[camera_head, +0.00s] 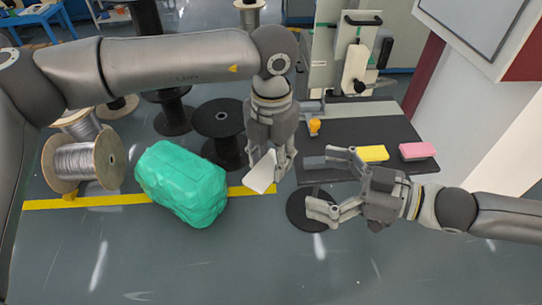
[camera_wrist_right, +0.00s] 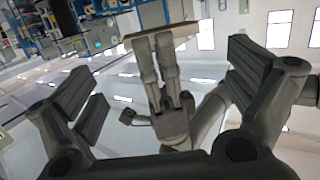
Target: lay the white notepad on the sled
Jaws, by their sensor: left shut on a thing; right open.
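The white notepad (camera_head: 261,173) is tilted in the fingers of my left gripper (camera_head: 277,161), which is shut on it. It is held beside the left edge of the black table (camera_head: 345,131). In the right wrist view the notepad (camera_wrist_right: 150,36) shows nearly edge-on across the fingers of my left gripper (camera_wrist_right: 166,72). My right gripper (camera_head: 326,184) is open and empty at the table's front edge, its fingers pointing left toward the notepad, apart from it. I cannot tell for certain which part is the sled.
A yellow block (camera_head: 373,153) and a pink block (camera_head: 417,150) lie on the table near its front. A small orange item (camera_head: 314,126) is at its left. A green wrapped bundle (camera_head: 182,183) and a wire spool (camera_head: 85,162) stand on the floor at left.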

